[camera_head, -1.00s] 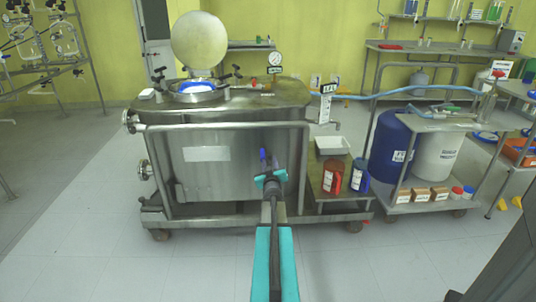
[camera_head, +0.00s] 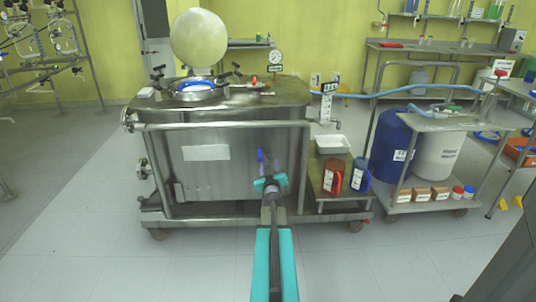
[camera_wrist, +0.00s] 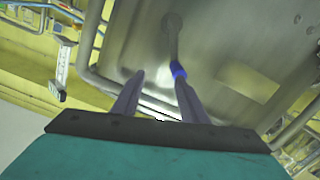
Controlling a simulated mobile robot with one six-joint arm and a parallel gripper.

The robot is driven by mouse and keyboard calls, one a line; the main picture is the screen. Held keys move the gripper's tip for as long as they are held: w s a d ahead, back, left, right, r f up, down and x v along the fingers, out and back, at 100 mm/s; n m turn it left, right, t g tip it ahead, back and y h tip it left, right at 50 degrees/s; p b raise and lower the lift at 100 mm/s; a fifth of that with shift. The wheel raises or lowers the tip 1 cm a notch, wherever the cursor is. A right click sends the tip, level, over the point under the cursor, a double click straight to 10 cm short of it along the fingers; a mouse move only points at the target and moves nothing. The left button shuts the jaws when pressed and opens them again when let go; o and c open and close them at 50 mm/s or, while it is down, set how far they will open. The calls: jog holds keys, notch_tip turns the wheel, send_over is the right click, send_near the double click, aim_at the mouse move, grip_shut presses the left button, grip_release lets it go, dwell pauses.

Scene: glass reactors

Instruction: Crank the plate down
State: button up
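A crank on the front of the steel tank cart (camera_head: 220,165) shows in the wrist view as a grey metal rod ending in a blue grip (camera_wrist: 178,70). In the head view the blue grip (camera_head: 261,156) stands upright just beyond my gripper (camera_head: 267,181). In the wrist view my gripper (camera_wrist: 160,80) has its two fingers apart. The blue grip is at the tip of the right-hand finger, overlapping it in the picture; I cannot tell whether they touch. Nothing is clearly held between the fingers. I cannot make out which part is the plate.
A tubular rail (camera_head: 225,126) runs along the tank's front top. A trolley (camera_head: 455,123) stands further right. The floor at left is clear.

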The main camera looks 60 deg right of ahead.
jog(key=p+v, duration=0.2)
jog(key=v, duration=0.9)
jog(key=shift+s+f+p, duration=0.2)
jog(key=shift+f+p, duration=0.1)
jog(key=shift+p, duration=0.1)
dwell(1.1)
jog(key=shift+p+v, duration=1.15)
jog(key=shift+p, duration=1.7)
jog(key=shift+f, duration=0.15)
jog(key=shift+a+b, duration=0.1)
jog(key=shift+b, duration=0.25)
jog(key=shift+s+a+p, duration=0.2)
jog(key=shift+p, duration=0.5)
